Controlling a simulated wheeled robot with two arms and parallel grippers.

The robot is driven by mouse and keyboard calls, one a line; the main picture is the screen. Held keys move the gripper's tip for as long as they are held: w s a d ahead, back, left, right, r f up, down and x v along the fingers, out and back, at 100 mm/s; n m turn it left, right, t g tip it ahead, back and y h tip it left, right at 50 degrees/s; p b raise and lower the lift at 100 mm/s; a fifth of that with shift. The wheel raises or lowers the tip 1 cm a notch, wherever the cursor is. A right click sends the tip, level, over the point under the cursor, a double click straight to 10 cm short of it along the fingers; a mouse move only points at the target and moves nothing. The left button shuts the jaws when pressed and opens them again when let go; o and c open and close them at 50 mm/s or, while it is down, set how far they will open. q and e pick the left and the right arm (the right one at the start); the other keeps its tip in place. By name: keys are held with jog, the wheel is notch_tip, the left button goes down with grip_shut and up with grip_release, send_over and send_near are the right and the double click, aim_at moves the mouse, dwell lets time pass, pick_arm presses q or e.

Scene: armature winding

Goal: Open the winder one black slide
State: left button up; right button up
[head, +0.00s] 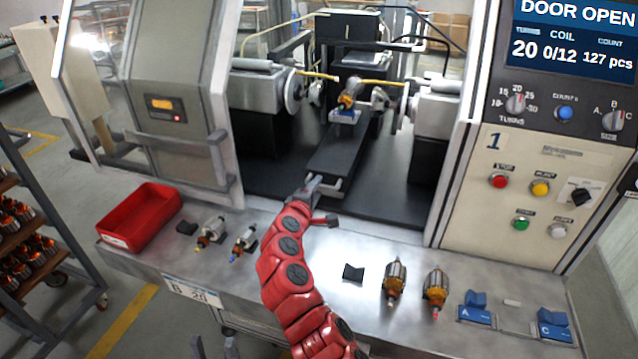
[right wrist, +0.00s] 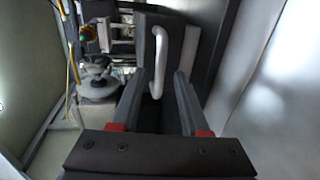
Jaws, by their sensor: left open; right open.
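The black slide (head: 343,146) of winder one lies inside the open machine bay, running from the armature holder toward the front. A pale handle is at its front end. In the right wrist view the handle (right wrist: 159,62) stands on the slide's dark front face. My right gripper (head: 325,184) is at the handle, with its red arm reaching up from below. Its two fingers (right wrist: 157,84) are apart, on either side of the handle's near end; I cannot tell whether they touch it. My left gripper (head: 214,345) shows only partly at the bottom edge, low in front of the bench.
An armature (head: 349,94) sits on the holder at the slide's far end, between the winding heads. The front shelf carries a red bin (head: 141,216), several armatures and blue stands (head: 475,299). The control panel (head: 545,180) stands right; its screen (head: 577,35) reads DOOR OPEN.

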jog(key=shift+x, duration=0.9)
jog(key=shift+w+d+f, duration=0.1)
jog(key=shift+w+d, duration=0.05)
jog(key=shift+w, duration=0.25)
grip_shut()
dwell(0.6)
